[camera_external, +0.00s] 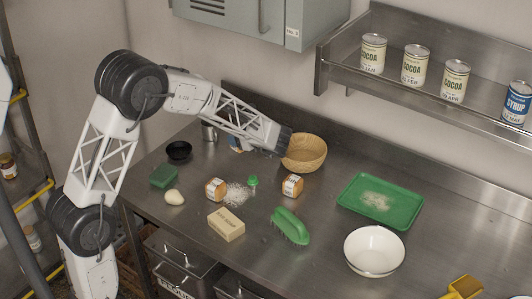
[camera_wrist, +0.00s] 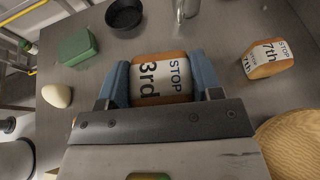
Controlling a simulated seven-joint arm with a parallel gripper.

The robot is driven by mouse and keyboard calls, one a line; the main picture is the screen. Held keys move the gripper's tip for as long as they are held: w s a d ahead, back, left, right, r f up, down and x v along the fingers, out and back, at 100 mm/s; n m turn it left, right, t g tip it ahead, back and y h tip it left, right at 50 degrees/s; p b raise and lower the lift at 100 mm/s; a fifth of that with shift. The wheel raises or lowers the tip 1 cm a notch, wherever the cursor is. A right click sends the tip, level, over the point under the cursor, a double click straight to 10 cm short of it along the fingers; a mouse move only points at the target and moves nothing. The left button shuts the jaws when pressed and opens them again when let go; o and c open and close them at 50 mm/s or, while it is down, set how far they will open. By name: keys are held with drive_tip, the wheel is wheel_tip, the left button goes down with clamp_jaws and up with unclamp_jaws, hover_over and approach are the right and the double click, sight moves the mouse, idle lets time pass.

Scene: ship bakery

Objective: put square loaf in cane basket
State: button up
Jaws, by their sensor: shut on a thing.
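My gripper (camera_wrist: 163,85) is shut on a boxy brown loaf with a white band reading "STOP 3rd" (camera_wrist: 163,70). The loaf sits between the blue fingers. In the external view my gripper (camera_external: 240,149) is over the back of the counter, left of the cane basket, and the arm hides most of the loaf. The round tan cane basket (camera_external: 304,154) stands near the back wall, partly covered by the arm; its edge shows at the lower right of the wrist view (camera_wrist: 292,140). No loaf shows inside its visible part.
Another banded loaf, "STOP 7th" (camera_wrist: 267,60), lies right of my gripper. Two more banded loaves (camera_external: 215,190) (camera_external: 292,186) lie nearer the front. A black bowl (camera_external: 179,150), green sponge (camera_external: 163,176), green brush (camera_external: 290,226), green tray (camera_external: 350,202) and white bowl (camera_external: 374,251) surround them.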

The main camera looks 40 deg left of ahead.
drive_tip(key=s+d+m+t, duration=0.2)
drive_tip(key=d, duration=1.1)
drive_tip(key=shift+s+d+f+m+t+h, duration=0.15)
drive_tip(key=shift+s+d+m+t+h, duration=0.15)
drive_tip(key=shift+t+h, duration=0.1)
drive_tip(key=shift+w, duration=0.1)
drive_tip(key=w+d+f, duration=0.1)
drive_tip(key=w, duration=1.4)
drive_tip(key=shift+w+d+f, duration=0.25)
drive_tip(key=shift+w+d, duration=0.1)
drive_tip(key=shift+f, duration=1.75)
drive_tip(key=shift+f, duration=0.5)
